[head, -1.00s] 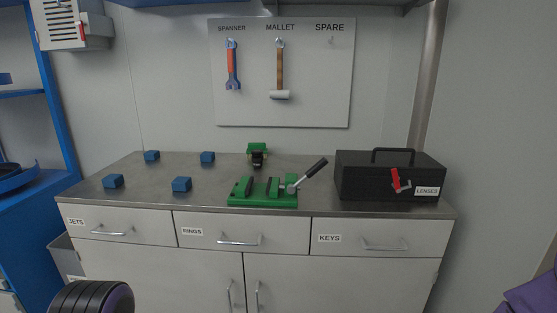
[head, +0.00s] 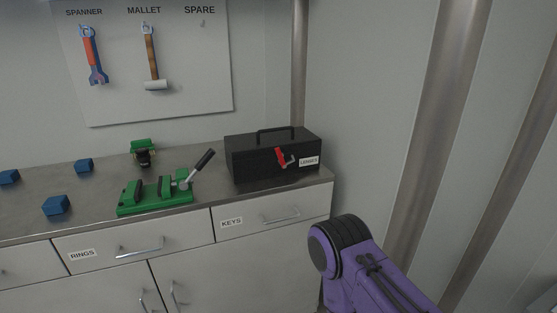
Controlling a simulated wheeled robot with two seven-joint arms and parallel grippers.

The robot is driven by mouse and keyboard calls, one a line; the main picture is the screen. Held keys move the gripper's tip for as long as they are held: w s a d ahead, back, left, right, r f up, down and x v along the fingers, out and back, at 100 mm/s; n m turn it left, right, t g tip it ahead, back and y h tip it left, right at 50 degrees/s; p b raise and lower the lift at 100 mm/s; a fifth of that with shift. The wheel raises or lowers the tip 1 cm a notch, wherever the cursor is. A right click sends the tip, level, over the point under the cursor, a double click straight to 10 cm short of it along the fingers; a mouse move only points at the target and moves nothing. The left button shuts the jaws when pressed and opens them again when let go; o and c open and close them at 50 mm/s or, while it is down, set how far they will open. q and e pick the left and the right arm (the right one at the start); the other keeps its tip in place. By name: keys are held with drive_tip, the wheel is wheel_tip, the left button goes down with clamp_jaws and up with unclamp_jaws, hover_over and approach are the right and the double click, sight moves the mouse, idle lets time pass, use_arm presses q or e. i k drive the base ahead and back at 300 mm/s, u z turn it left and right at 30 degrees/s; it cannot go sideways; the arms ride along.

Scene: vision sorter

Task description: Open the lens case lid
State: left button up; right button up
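The lens case (head: 244,161) is a black box with a handle on top and a white "LENSES" label on its front. It stands at the right end of the grey worktop, with its lid shut. A red latch (head: 280,158) with a metal part sits on its front face, beside the label. A purple and black part of my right arm shows at the lower right, in front of the cabinet and apart from the case. Neither of my grippers can be seen.
A green vise (head: 155,194) with a raised lever stands on the worktop (head: 100,171) left of the case. A small green and black item (head: 143,150) and several blue blocks (head: 56,205) lie farther left. A wall and metal posts (head: 435,130) stand close on the right.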

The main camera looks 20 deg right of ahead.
sight(262, 143)
drive_tip(key=u, duration=1.5)
drive_tip(key=i, duration=0.9)
drive_tip(key=z, duration=2.85)
